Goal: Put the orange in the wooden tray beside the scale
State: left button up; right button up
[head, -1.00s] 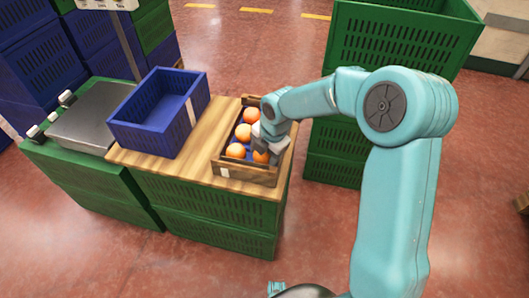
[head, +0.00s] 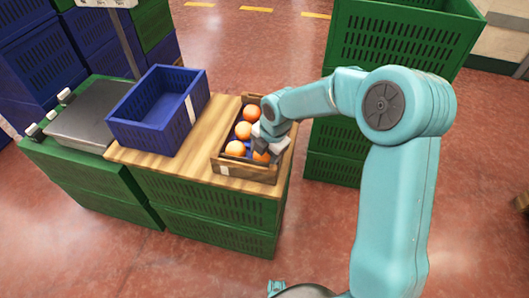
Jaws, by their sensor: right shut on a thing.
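A wooden tray (head: 247,174) with a blue inside stands at the right end of the wooden board and holds several oranges (head: 243,130). My right gripper (head: 266,146) reaches down into the right side of the tray. It is shut on an orange (head: 261,157) at the near right, which it partly hides. The scale (head: 87,117) with its grey plate is at the left on a green crate. Between the scale and the tray stands an empty-looking blue crate (head: 140,136). My left gripper is not in view.
The wooden board (head: 190,172) lies on stacked green crates (head: 220,225). A tall stack of green crates (head: 400,50) stands behind my right arm. Blue crates (head: 40,55) are stacked at the far left. The red floor in front is clear.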

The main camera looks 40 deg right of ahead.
jog(key=o, duration=1.2)
jog(key=shift+s, duration=0.1)
jog(key=shift+o, duration=0.8)
jog(key=shift+f, duration=0.1)
jog(key=shift+w+a+r+p+v, duration=0.1)
jog(key=shift+w+p+v, duration=0.2)
jog(key=shift+p+v, duration=1)
jog(key=shift+w+a+r+p+v, duration=0.1)
jog(key=shift+w+p+v, duration=0.2)
jog(key=shift+p+v, duration=0.95)
jog(key=shift+w+p+v, duration=0.3)
jog(key=shift+p+v, duration=0.7)
jog(key=shift+v, duration=0.5)
